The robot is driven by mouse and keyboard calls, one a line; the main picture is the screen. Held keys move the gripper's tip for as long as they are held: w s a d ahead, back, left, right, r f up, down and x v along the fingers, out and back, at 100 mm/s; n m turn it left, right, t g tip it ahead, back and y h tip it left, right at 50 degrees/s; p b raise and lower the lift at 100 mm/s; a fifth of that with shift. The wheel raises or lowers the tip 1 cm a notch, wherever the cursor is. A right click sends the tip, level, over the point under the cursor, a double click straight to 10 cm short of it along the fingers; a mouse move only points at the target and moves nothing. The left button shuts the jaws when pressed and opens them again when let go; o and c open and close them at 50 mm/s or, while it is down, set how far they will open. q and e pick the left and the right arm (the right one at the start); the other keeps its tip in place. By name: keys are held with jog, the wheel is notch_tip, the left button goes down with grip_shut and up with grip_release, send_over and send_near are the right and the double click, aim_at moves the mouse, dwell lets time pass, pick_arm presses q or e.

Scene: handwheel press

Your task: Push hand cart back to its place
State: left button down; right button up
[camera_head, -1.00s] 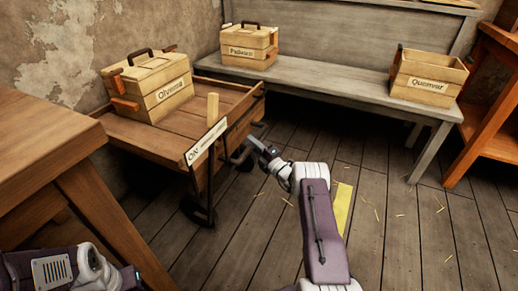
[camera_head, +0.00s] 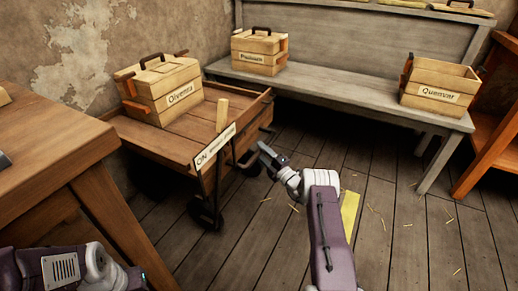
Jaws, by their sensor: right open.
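The wooden hand cart (camera_head: 190,140) stands at left centre, close to the wall and the end of the grey bench. It carries a lidded crate labelled Olivenza (camera_head: 172,97) and a small upright wooden block (camera_head: 222,115). A label plate starting "ON" is on its near edge, and dark wheels show below. My right gripper (camera_head: 262,150) is at the cart's near right side, by the dark metal handle; I cannot tell whether it touches. It is open, with nothing seen in it. Of my left arm only a part shows at the bottom left; its gripper is out of view.
A wooden table (camera_head: 60,150) stands at the left front, near the cart. The grey bench (camera_head: 345,92) along the back holds two crates, one labelled Quemar (camera_head: 438,88). An orange shelf (camera_head: 490,140) is at right. The plank floor is open, with a yellow strip (camera_head: 350,215).

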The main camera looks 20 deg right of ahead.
jog(key=p+v, duration=0.2)
jog(key=v, duration=0.5)
jog(key=shift+s+p, duration=0.2)
jog(key=shift+p, duration=0.2)
